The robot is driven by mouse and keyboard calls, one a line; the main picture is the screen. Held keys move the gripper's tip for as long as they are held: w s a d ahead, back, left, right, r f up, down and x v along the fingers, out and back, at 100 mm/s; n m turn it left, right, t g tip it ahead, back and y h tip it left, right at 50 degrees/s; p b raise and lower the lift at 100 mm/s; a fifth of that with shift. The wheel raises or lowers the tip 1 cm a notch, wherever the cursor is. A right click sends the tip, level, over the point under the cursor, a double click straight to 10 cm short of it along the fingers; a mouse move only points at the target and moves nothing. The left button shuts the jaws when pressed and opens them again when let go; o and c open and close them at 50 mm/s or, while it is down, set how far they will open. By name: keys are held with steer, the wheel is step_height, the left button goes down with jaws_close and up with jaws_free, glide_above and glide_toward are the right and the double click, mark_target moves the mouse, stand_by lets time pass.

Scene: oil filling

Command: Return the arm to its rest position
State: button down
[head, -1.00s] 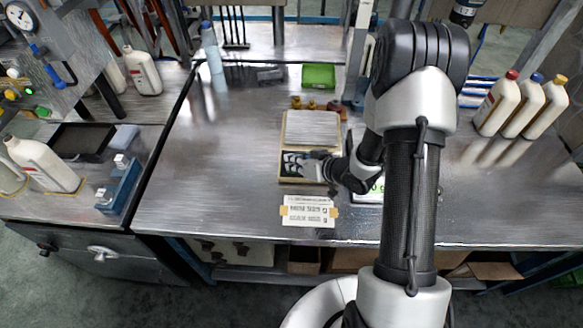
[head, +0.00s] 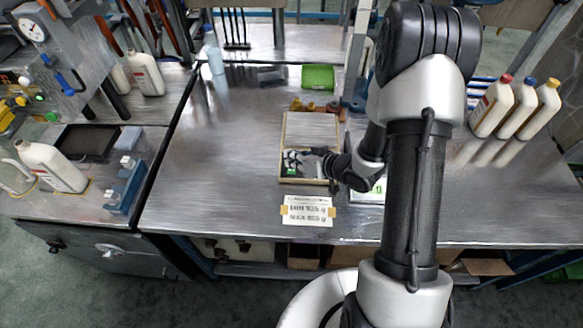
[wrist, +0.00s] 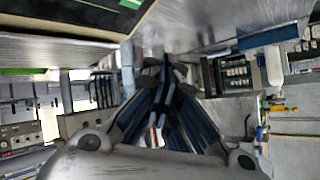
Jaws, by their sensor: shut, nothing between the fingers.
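My arm (head: 411,190) rises on the right side of the head view and bends down toward the bench, its wrist near the middle.
A metal workbench (head: 220,190) carries a label card (head: 307,211), a green bin (head: 317,77) and several bottles at right, including a red-capped bottle (head: 492,106). A white jug (head: 52,167) stands on the left bench. The workbench's left part is mostly clear.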

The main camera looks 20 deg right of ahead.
steer(key=shift+w, duration=0.1)
stand_by(0.3)
steer(key=s+d+r+m+g+h, duration=0.15)
steer(key=d+r+h, duration=0.25)
steer(key=r, duration=0.5)
steer(key=s+d+r+h, duration=0.3)
steer(key=r+h, duration=0.1)
steer(key=r, duration=0.5)
steer(key=s+a+r+g+y, duration=0.1)
steer(key=s+a+r, duration=0.2)
steer(key=s, duration=0.8)
steer(key=s+a+r+g, duration=0.2)
steer(key=s+a+r, duration=0.2)
steer(key=s, duration=0.8)
steer(key=shift+a+r+m+y, duration=0.2)
steer(key=shift+r+m+y, duration=0.15)
steer(key=shift+r+y, duration=0.05)
steer(key=shift+g, duration=0.25)
